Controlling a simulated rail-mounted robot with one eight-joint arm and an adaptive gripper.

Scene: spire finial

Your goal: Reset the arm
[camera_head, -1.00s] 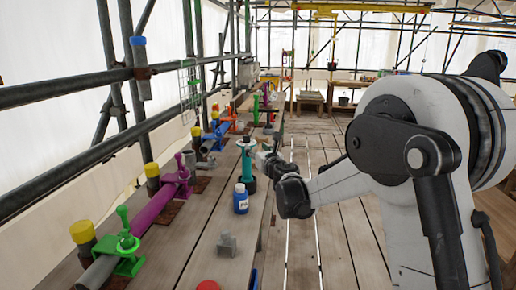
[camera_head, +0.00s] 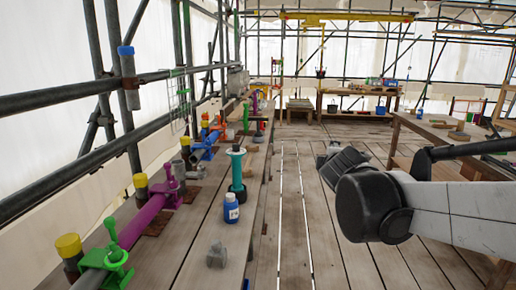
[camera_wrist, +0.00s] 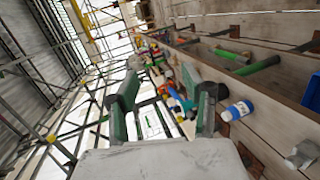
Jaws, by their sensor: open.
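My gripper (camera_head: 340,158) is to the right of the bench in the head view, over the plank floor, apart from everything on the bench. In the wrist view my gripper (camera_wrist: 165,104) shows two green-lined fingers spread apart with nothing between them. My arm reaches in from the right edge of the head view. The bench (camera_head: 195,243) on the left carries a teal upright piece with a dark base (camera_head: 237,172) and a blue bottle with a white label (camera_head: 231,209). The bottle also shows right of the fingers in the wrist view (camera_wrist: 238,110).
A grey block (camera_head: 217,255) stands at the near end of the bench. Green (camera_head: 110,258), purple (camera_head: 168,190) and blue (camera_head: 204,146) clamps line its left side beside scaffold poles (camera_head: 60,89). A wooden table (camera_head: 450,144) stands at right. The floor between is clear.

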